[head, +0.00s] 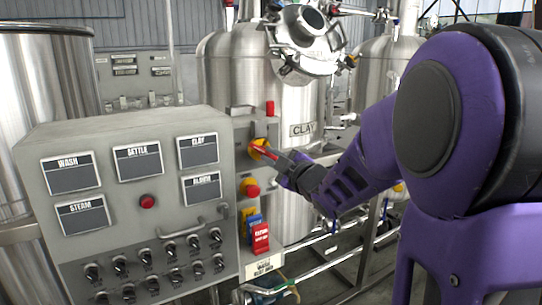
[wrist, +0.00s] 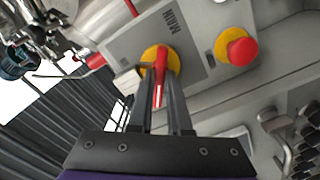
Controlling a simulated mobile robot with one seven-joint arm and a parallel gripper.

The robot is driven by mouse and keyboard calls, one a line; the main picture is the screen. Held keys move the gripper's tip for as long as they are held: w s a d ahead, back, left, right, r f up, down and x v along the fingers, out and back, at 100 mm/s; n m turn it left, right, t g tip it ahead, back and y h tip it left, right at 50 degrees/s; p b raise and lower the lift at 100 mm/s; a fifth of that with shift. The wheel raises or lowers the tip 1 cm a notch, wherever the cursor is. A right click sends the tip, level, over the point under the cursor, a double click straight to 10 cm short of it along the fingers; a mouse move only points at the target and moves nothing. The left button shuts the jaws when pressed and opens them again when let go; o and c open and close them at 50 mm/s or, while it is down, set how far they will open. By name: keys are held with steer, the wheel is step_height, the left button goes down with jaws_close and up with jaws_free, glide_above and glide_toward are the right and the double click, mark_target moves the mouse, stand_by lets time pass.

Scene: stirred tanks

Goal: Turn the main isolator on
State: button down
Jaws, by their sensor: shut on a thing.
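The main isolator (head: 258,148) is a red handle on a yellow round plate, on the side panel right of the large control box. In the wrist view the red handle (wrist: 161,66) lies between my gripper's two fingers, with the yellow plate (wrist: 149,54) behind it and the label "MAIN" beside it. My gripper (head: 272,155) reaches in from the right and is shut on the red handle. In the wrist view my gripper (wrist: 160,95) covers part of the handle's lower end. The full angle of the handle against its markings is hard to read.
A red emergency button (head: 251,188) on yellow sits just below the isolator, also seen in the wrist view (wrist: 238,48). Red and blue tags (head: 259,237) hang lower. The control box (head: 125,200) with several knobs stands to the left. A steel tank (head: 255,75) labelled "CLAY" stands behind.

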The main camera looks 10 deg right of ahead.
steer(key=m+p, duration=0.1)
steer(key=m, duration=0.4)
steer(key=shift+r+m+p, duration=0.15)
steer(key=shift+m+p, duration=0.15)
steer(key=m+p, duration=0.2)
steer(key=m, duration=0.3)
steer(key=shift+m, duration=0.3)
steer(key=c, duration=0.9)
jaws_free()
steer(key=shift+o, duration=0.2)
steer(key=shift+f, duration=0.2)
